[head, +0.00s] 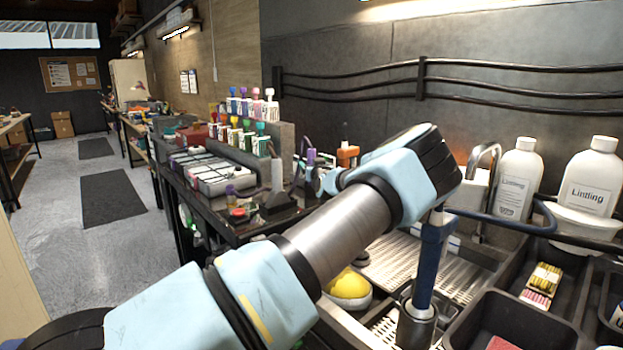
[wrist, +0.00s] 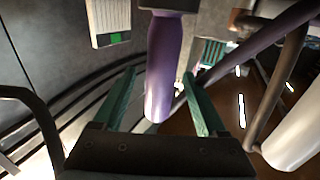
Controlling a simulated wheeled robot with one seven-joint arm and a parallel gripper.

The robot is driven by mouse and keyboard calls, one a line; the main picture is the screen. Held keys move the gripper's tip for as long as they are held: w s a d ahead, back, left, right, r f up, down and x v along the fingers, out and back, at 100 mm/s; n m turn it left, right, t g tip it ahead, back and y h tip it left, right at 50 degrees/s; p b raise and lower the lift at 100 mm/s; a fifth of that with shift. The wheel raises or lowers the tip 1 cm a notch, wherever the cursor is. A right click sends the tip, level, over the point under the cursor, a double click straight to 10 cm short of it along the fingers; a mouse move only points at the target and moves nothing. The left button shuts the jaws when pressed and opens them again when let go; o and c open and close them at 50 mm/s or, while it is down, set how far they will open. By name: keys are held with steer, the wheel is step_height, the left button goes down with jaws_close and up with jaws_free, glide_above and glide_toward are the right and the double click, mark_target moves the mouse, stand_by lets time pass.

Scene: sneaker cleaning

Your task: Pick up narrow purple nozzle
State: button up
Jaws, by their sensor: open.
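In the wrist view, a narrow purple nozzle (wrist: 164,65) hangs down from a dark mount at the top edge. My gripper (wrist: 159,74) is open, with one green finger on each side of the nozzle. A gap shows on both sides, and nothing is gripped. The lower end of the nozzle reaches close to the dark palm of the gripper. In the head view, a small purple upright piece (head: 311,157) shows on the bench just beyond my arm. I cannot tell if it is the same nozzle. My fingers are mostly hidden behind the arm there.
A second, slanted purple tube (wrist: 262,42) and a dark pipe run right of the nozzle. On the bench, grey boxes (head: 209,177) and several capped bottles stand left of my arm. A yellow-toed sneaker (head: 348,284) and two white bottles (head: 517,180) are near the sink.

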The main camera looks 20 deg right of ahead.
jaws_close()
stand_by(0.5)
stand_by(0.8)
